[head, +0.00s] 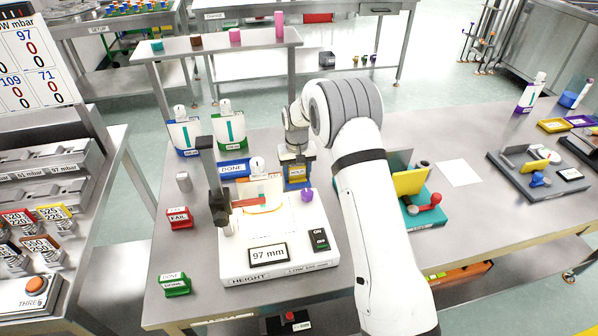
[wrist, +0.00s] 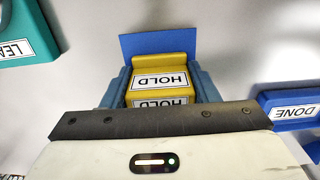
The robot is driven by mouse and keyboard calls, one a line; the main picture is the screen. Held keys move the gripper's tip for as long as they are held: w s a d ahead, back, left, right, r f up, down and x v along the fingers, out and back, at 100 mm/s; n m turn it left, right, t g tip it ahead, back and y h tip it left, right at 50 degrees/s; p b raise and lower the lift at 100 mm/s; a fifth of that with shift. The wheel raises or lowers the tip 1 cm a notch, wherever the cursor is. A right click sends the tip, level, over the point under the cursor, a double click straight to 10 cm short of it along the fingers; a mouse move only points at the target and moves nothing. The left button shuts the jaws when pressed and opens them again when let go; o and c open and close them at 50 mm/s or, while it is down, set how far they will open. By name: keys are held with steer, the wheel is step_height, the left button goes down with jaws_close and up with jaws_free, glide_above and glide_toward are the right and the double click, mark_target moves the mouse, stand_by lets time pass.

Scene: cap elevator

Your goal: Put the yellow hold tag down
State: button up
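The yellow hold tag (head: 297,173) is a small block with white HOLD labels, behind the white height gauge on the steel bench. In the wrist view the tag (wrist: 160,78) sits between the two blue fingers of my gripper (wrist: 162,85), which appear to touch both its sides. My gripper (head: 297,166) points down there and is shut on the tag. A flat blue patch (wrist: 158,43) shows just beyond and partly under the tag. I cannot tell whether the tag touches it or hangs slightly above.
The height gauge (head: 270,252), reading 97 mm, stands in front. A blue DONE tag (head: 233,169) is close on the left, and a teal tray (head: 428,215) is right of my arm. Red FAIL (head: 180,217) and green (head: 175,285) tags stand at left.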

steer(key=o, duration=0.5)
